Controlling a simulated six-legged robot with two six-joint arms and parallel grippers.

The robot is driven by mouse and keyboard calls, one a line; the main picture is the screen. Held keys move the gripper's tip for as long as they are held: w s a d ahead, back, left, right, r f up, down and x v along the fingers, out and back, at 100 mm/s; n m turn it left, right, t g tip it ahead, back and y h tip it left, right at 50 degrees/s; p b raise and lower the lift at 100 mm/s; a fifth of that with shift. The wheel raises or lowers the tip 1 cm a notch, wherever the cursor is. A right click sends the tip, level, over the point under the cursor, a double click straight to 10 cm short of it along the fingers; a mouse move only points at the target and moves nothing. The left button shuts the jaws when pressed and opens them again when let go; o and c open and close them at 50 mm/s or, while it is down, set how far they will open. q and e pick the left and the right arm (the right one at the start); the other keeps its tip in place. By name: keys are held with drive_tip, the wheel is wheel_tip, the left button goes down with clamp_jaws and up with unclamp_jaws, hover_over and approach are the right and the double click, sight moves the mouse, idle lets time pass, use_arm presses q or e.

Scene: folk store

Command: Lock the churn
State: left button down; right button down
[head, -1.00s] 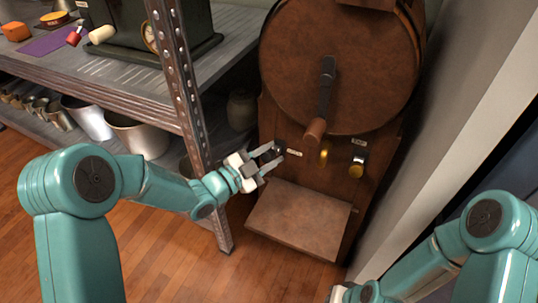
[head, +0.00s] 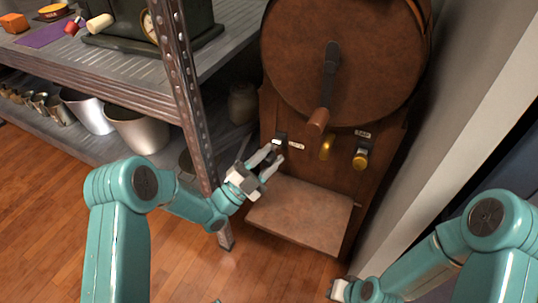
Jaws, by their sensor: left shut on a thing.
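The churn (head: 300,112) is a brown wooden cabinet with a big round drum (head: 345,60) and a dark crank with a wooden grip (head: 318,121). Its front has a small dark fitting (head: 281,137) at the left, beside a small pale label (head: 297,146) too small to read. My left gripper (head: 275,156) is at this fitting, its fingers shut on the small part just below the dark top. The fingers hide most of that part. My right gripper (head: 341,291) is low at the bottom edge, away from the churn, and its jaws cannot be made out.
Two brass knobs (head: 326,147) (head: 361,159) sit right of the fitting. A wooden ledge (head: 300,213) juts out below. A metal shelf post (head: 188,110) stands close left of my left gripper. Metal buckets (head: 137,129) are on the lower shelf. A pale wall edge is at right.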

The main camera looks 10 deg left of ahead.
use_arm(q)
drive_tip(key=shift+f+m+h, duration=0.2)
drive_tip(key=shift+m+h, duration=0.1)
drive_tip(key=shift+h, duration=0.1)
drive_tip(key=c, duration=0.8)
unclamp_jaws()
drive_tip(key=shift+w, duration=0.1)
wheel_tip(320, 180, up, 19)
drive_tip(key=p, duration=0.7)
drive_tip(key=shift+r, duration=0.55)
use_arm(e)
drive_tip(key=s+a+r+g, duration=0.1)
drive_tip(key=s+r+g, duration=0.1)
drive_tip(key=s+r, duration=0.3)
wheel_tip(320, 180, up, 2)
drive_tip(key=shift+r, duration=0.1)
